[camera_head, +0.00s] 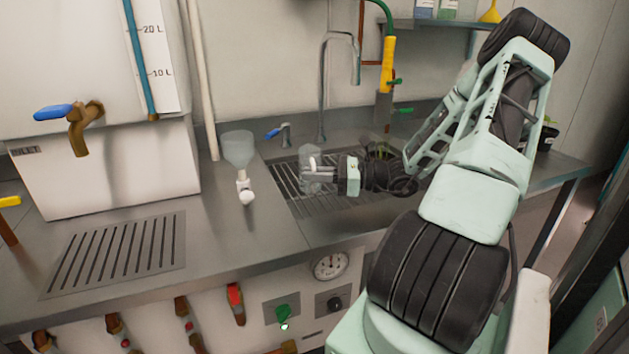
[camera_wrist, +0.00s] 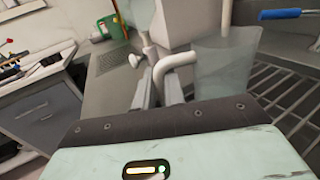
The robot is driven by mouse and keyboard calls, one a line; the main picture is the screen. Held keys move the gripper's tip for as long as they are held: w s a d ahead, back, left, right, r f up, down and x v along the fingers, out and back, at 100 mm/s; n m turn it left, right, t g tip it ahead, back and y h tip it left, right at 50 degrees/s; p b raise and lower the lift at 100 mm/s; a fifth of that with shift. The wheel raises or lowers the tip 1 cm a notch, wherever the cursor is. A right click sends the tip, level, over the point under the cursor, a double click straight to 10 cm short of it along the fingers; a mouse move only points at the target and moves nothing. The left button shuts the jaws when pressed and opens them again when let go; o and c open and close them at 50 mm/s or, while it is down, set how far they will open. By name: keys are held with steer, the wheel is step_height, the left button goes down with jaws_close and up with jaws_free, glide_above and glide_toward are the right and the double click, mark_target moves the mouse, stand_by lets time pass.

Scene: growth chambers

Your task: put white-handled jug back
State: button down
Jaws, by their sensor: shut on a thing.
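The white-handled jug is a clear, see-through vessel (camera_head: 306,158) held above the slotted sink grate. In the wrist view the jug (camera_wrist: 226,70) is at the upper right, with its white handle (camera_wrist: 180,60) on its left side. My gripper (camera_head: 318,174) reaches in from the right and is shut on the handle. In the wrist view my gripper (camera_wrist: 163,88) has its fingers at the handle, partly hidden by the wrist housing. The jug looks roughly upright. Its base is hard to make out in the head view.
A slotted grate (camera_head: 345,205) covers the sink, with a tall grey tap (camera_head: 323,85) behind. A clear funnel-like vessel with a white valve (camera_head: 239,148) stands left of the sink. A large white tank (camera_head: 105,165) with a brass tap stands further left. Counter around the drain (camera_head: 118,252) is clear.

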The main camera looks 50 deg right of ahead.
steer(key=shift+f+p, duration=0.25)
steer(key=shift+p, duration=0.2)
steer(key=shift+f, duration=0.35)
steer(key=shift+f, duration=0.15)
steer(key=c, duration=1.5)
jaws_free()
steer(key=shift+f+b, duration=0.2)
steer(key=shift+b, duration=0.35)
steer(key=b+v, duration=0.1)
steer(key=v, duration=1.6)
steer(key=shift+s+d+r, duration=0.15)
steer(key=shift+d, duration=0.05)
